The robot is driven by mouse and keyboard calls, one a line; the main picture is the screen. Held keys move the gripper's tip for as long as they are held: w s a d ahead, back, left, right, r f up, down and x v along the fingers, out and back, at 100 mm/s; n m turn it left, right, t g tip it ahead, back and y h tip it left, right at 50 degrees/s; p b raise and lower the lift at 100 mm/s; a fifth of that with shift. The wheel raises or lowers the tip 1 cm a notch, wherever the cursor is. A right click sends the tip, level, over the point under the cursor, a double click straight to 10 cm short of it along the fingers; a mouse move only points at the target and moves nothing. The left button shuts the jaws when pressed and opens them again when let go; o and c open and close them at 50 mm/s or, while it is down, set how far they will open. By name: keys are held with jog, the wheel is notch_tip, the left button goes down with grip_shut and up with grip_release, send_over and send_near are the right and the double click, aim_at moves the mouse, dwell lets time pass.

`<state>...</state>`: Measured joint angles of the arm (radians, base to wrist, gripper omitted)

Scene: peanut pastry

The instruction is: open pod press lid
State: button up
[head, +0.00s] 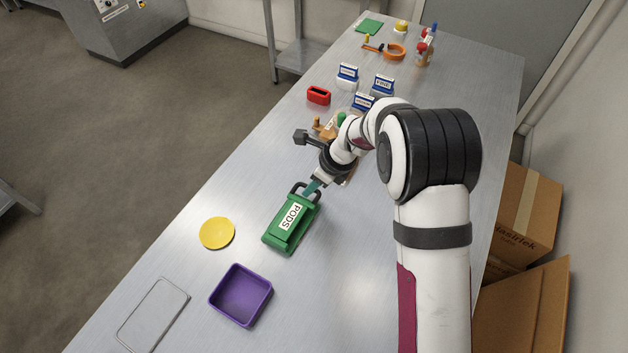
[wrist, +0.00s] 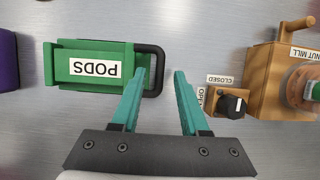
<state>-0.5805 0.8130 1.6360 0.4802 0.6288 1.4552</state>
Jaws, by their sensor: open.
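The green pod press (head: 291,222), labelled PODS, sits on the metal table with its lid down. Its dark loop handle (head: 301,187) points toward my gripper. In the wrist view the press (wrist: 95,66) is at the left, and the outer bar of its handle (wrist: 160,70) appears between my fingertips. My gripper (wrist: 161,73) is open, with teal fingers on either side of that bar. My gripper (head: 315,186) also shows in the head view at the handle end of the press. I cannot tell whether the fingers touch the handle or hover above it.
A wooden nut mill (wrist: 282,75) and a small OPEN/CLOSED knob (wrist: 232,104) stand right of my fingers in the wrist view. A yellow disc (head: 217,233) and a purple tray (head: 241,294) lie near the press. Table space right of the press is clear.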

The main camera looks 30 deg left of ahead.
jog(key=shift+f, duration=0.2)
jog(key=shift+c, duration=0.2)
grip_shut()
dwell(1.2)
